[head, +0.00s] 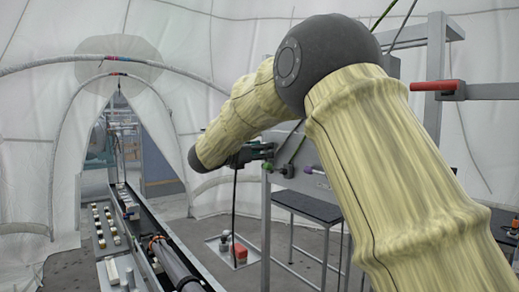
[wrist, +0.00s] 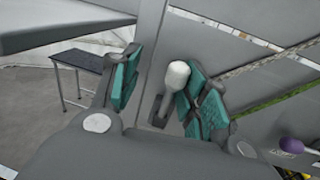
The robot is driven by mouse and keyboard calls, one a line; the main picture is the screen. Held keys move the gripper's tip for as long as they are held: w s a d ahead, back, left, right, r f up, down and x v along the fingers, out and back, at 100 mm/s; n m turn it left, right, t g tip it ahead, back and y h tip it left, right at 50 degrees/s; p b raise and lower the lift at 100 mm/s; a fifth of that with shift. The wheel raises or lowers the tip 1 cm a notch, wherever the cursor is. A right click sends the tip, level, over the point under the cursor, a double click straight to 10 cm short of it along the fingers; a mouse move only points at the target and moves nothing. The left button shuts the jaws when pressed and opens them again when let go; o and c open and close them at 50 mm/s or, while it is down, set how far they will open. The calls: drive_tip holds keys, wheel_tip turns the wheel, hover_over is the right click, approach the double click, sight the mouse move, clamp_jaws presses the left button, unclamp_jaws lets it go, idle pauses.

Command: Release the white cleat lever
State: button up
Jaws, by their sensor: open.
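The white cleat lever (wrist: 178,75) shows in the wrist view as a rounded white knob in front of a grey panel (wrist: 212,45), with a dark slotted part below it. My gripper (wrist: 160,88) is open, its teal pads on either side of the lever. The lever is close to the right pad, with a wide gap to the left one; I cannot tell whether it touches the right pad. In the head view my gripper (head: 264,152) is at the grey frame's panel, and I cannot make out the white lever there.
A purple knob (wrist: 292,146) is at the lower right in the wrist view. A beige rope (wrist: 265,60) and a green rope (wrist: 262,107) run to the right. A dark table (head: 308,207) stands behind the frame.

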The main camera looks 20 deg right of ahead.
drive_tip(key=s+r, duration=0.1)
drive_tip(key=s, duration=0.2)
drive_tip(key=shift+r, duration=0.35)
drive_tip(key=c, duration=0.3)
drive_tip(key=shift+w+a+f, duration=0.15)
drive_tip(key=shift+w+f, duration=0.3)
drive_tip(key=shift+w, duration=0.3)
clamp_jaws()
drive_tip(key=shift+s+f, duration=0.1)
drive_tip(key=shift+f, duration=0.05)
drive_tip(key=shift+b, duration=0.4)
